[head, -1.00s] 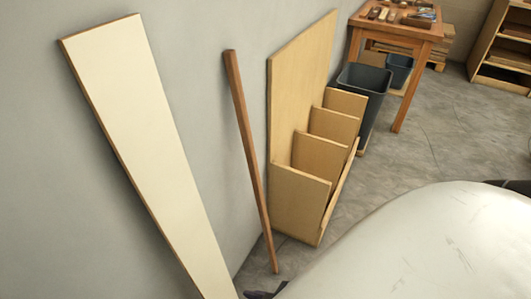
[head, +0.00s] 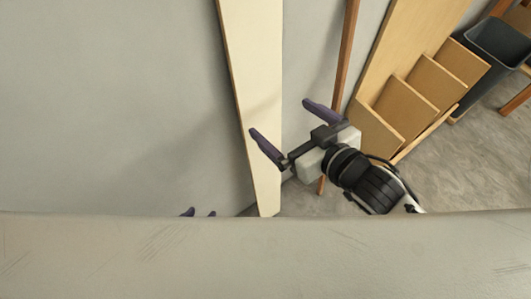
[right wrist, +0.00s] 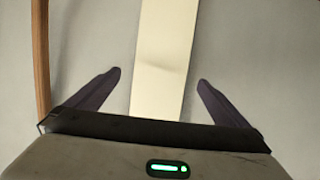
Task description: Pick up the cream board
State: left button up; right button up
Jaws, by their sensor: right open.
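My right gripper (head: 278,116) is open and empty, in front of the board's right side in the head view, one finger overlapping the board in the picture. In the right wrist view, the board (right wrist: 165,45) runs between the two open fingers (right wrist: 159,76), apart from both. Only two small dark tips of my left gripper (head: 198,213) show above my pale body; the rest is hidden.
A thin brown wooden strip (head: 347,50) leans on the wall to the right of the board. Further right are a wooden rack (head: 410,30) with stepped panels and a dark bin (head: 497,45). Bare wall lies to the left.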

aim_at(262, 105)
jog(key=x, duration=0.8)
jog(key=shift+a+f, duration=0.25)
jog(key=shift+f, duration=0.15)
jog(key=c, duration=0.9)
jog(key=shift+w+r, duration=0.15)
jog(key=shift+r, duration=0.15)
jog(key=shift+c, duration=0.9)
jog(key=shift+r, duration=0.1)
